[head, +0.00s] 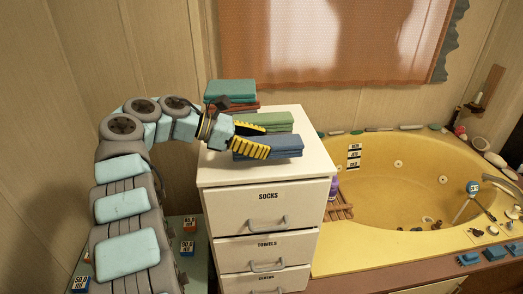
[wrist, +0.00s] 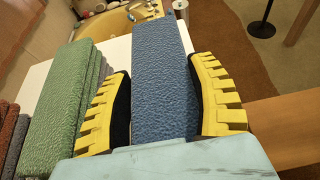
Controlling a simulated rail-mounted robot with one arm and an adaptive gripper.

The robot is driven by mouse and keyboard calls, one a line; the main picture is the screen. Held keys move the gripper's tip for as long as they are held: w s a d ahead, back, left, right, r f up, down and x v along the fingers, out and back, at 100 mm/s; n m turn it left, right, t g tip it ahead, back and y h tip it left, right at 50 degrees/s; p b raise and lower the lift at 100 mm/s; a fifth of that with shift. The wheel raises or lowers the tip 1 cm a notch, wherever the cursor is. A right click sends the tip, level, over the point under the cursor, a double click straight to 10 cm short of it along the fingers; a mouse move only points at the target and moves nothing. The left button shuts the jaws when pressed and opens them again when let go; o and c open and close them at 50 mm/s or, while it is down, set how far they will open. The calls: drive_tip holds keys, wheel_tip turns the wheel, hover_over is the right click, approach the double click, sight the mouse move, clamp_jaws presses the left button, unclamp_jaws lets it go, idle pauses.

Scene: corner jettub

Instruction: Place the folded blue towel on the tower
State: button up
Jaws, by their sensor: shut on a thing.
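The folded blue towel (head: 276,147) is at the front of the white drawer tower's top (head: 230,174), in front of the green towels. My gripper (head: 258,139) reaches in from the left with its yellow fingers shut on the towel. In the wrist view the blue towel (wrist: 164,75) lies lengthwise between the two fingers of my gripper (wrist: 163,108). I cannot tell whether the towel's underside touches the tower's top.
A folded green towel stack (head: 265,122) lies just behind the blue towel. Teal towels (head: 230,89) and red-brown towels (head: 244,107) are stacked at the back left. The top's front strip and right side are bare. A yellow corner tub (head: 400,190) stands at the right.

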drive_tip(key=shift+f+p, duration=0.75)
drive_tip(key=shift+f, duration=0.75)
drive_tip(key=shift+f, duration=0.1)
drive_tip(key=o, duration=1.2)
